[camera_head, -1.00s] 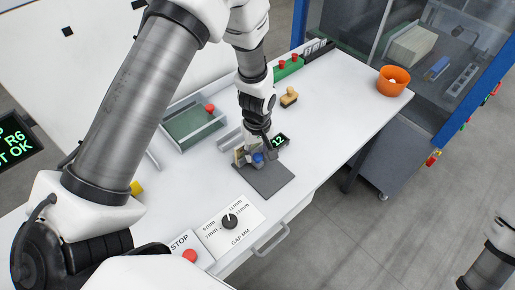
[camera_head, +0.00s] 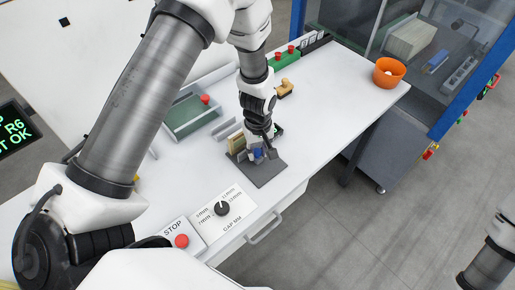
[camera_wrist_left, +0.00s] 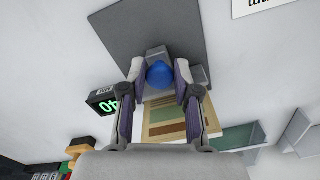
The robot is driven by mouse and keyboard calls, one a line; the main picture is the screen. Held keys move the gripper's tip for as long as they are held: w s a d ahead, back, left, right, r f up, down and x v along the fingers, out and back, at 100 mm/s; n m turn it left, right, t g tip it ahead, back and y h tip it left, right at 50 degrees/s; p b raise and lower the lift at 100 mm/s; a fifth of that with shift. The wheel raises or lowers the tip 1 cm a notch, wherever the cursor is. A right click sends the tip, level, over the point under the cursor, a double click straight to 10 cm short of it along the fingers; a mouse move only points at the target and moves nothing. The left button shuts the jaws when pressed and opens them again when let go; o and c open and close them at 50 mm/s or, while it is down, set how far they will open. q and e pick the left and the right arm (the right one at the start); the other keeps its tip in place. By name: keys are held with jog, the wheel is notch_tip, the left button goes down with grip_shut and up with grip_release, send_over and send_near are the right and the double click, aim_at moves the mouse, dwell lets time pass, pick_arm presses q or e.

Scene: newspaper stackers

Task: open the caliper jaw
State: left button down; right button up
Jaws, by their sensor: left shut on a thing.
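The caliper stands on a dark grey plate (camera_head: 268,172) on the white bench. Its blue knob (camera_wrist_left: 159,75) sits on a grey block (camera_wrist_left: 156,53) and also shows in the head view (camera_head: 257,154). My left gripper (camera_wrist_left: 160,78) is shut around the blue knob, one finger on each side. My right gripper is out of view.
A gap dial panel (camera_head: 222,209) and a red STOP button (camera_head: 181,241) lie nearer on the bench. A green tray (camera_head: 190,115), a wooden stamp-like piece (camera_head: 285,88) and an orange bowl (camera_head: 388,74) stand further back. The bench right of the plate is clear.

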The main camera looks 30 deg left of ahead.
aim_at(259, 152)
pick_arm(q)
jog(key=shift+w, duration=0.1)
jog(key=c, duration=1.1)
grip_release()
jog(key=shift+a, duration=0.2)
jog(key=shift+c, duration=0.2)
jog(key=shift+w+d, duration=0.15)
notch_tip(259, 152, up, 12)
